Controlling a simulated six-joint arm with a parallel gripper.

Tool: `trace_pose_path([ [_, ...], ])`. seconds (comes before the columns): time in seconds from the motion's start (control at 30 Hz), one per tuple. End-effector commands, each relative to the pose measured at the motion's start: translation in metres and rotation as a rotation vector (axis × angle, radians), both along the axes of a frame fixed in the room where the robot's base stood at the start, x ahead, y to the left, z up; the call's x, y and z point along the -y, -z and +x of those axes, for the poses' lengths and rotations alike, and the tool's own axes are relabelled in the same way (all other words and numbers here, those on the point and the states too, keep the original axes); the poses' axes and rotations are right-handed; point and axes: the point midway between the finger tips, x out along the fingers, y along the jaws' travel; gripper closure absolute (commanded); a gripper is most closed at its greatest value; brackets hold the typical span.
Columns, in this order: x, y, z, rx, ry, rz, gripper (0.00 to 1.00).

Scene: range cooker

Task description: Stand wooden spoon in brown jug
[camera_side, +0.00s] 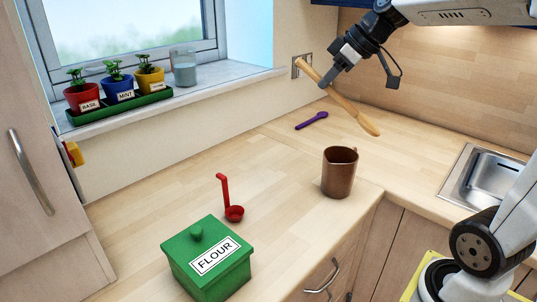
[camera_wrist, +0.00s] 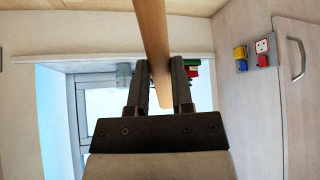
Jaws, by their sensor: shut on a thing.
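The wooden spoon (camera_side: 343,101) is held in the air by my gripper (camera_side: 325,85). In the side view it is tilted, its bowl end low at the right and its handle end high at the left. The brown jug (camera_side: 339,172) stands upright on the worktop, below the spoon and near the counter's front corner. In the wrist view my gripper (camera_wrist: 159,90) is shut on the wooden spoon (camera_wrist: 153,35), which runs up between the two fingers. The jug is not in the wrist view.
A purple spoon (camera_side: 312,121) lies behind the jug. A red ladle (camera_side: 234,212) and green flour box (camera_side: 208,262) are at the front left. A sink (camera_side: 487,180) is at the right. Potted herbs (camera_side: 116,88) and a glass jar (camera_side: 184,68) stand on the windowsill.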

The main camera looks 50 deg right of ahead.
Motion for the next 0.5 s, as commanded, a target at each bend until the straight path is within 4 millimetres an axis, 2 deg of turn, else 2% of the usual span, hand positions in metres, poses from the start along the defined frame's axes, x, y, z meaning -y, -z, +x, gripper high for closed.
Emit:
trace_pose_path([
  [0.5, 0.016, 0.007, 0.008, 0.192, -0.258, 0.104, 1.00],
])
